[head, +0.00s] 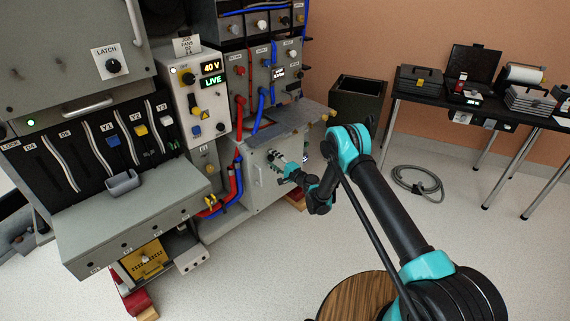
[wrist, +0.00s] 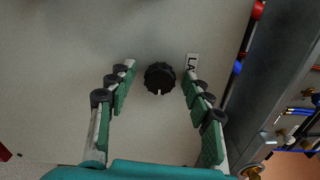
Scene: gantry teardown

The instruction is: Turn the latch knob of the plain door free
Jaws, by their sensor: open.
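The black latch knob (wrist: 160,77) shows in the wrist view on a plain pale grey door (wrist: 60,40). Its white mark points to the bottom of the picture. A partly hidden label (wrist: 191,63) reading "LA" is beside it. My gripper (wrist: 158,76) is open, with a finger on either side of the knob and gaps on both sides. In the head view my gripper (head: 275,157) is at the front of the lower grey cabinet (head: 252,208); there my gripper hides the knob.
Another knob (head: 114,66) labelled LATCH is on the upper left panel. Red and blue hoses (head: 237,185) run left of the lower cabinet. A grey cable coil (head: 417,183) lies on the floor. A wooden round top (head: 358,296) stands near my arm.

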